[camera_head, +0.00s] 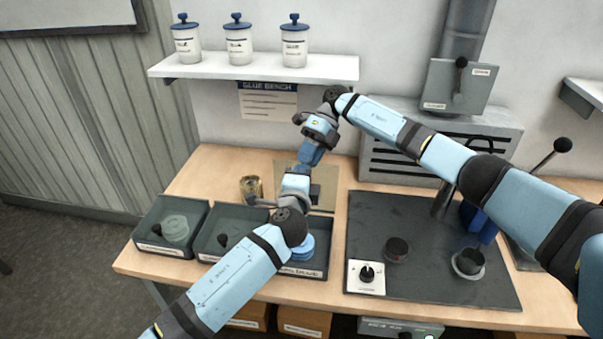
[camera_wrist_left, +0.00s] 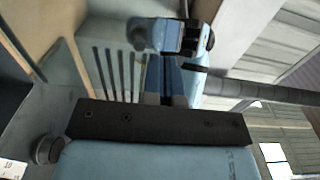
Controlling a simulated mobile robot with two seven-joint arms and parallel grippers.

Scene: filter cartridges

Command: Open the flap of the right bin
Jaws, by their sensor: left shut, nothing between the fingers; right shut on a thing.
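The right bin (camera_head: 323,262) is the rightmost of the three grey bins along the table's front left edge. Blue round pieces (camera_head: 303,249) show in it. My left arm crosses in front and hides much of it, so I cannot tell how its flap stands. My left gripper (camera_head: 303,168) is shut and empty above and behind the bins, pointing away towards the wall. My right gripper (camera_head: 313,150) is close by, pointing down at it. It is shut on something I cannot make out. In the left wrist view the left fingers (camera_wrist_left: 172,82) reach close to the right gripper (camera_wrist_left: 180,38).
The left bin (camera_head: 147,247) holds a pale green round piece; the middle bin (camera_head: 205,252) has a dark knob. A gold can (camera_head: 251,187) stands behind them. A dark mat (camera_head: 430,290) with a press fills the right. Three lidded jars (camera_head: 238,45) stand on the shelf.

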